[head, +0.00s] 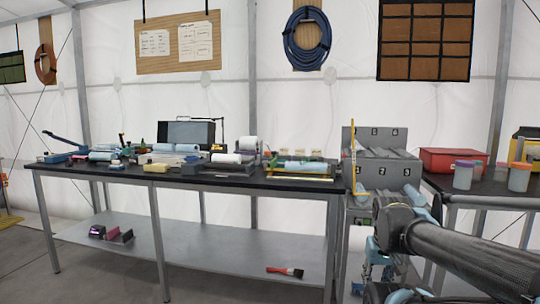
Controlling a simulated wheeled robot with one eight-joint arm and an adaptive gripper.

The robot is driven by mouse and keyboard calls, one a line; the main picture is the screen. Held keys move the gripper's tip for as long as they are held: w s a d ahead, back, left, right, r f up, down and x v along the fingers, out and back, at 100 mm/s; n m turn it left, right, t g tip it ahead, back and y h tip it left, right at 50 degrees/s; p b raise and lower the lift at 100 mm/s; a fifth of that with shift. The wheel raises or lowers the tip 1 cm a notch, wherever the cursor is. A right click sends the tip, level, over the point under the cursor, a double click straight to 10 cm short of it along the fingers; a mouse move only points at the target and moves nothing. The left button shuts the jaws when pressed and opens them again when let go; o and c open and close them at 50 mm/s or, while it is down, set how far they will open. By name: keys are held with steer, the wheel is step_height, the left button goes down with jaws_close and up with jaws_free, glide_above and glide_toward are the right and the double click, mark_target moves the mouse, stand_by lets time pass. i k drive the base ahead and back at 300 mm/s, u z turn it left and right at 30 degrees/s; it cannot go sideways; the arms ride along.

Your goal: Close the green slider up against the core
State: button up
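A light blue core (303,167) lies on a low yellow-edged rig at the right end of the black-topped bench. Small green parts (318,157) show beside and behind it. One of them appears to be the green slider, but it is too small to tell whether it touches the core or stands apart. My arm comes in from the lower right and bends down in front of the grey drawer unit, well short of the rig. The end of my arm is a small cluttered patch at the bottom edge; my gripper's fingers cannot be made out.
The bench (195,181) holds several other rigs and rolls, and a grey case (186,134). A red-handled brush (286,272) lies on its lower shelf. The grey drawer unit (380,140) and a red box (453,160) stand to the right. Floor in front is clear.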

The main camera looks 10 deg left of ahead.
mark_target(273, 164)
steer(key=k, duration=1)
steer(key=u, duration=0.55)
steer(key=i, duration=2.15)
steer(key=z, duration=0.6)
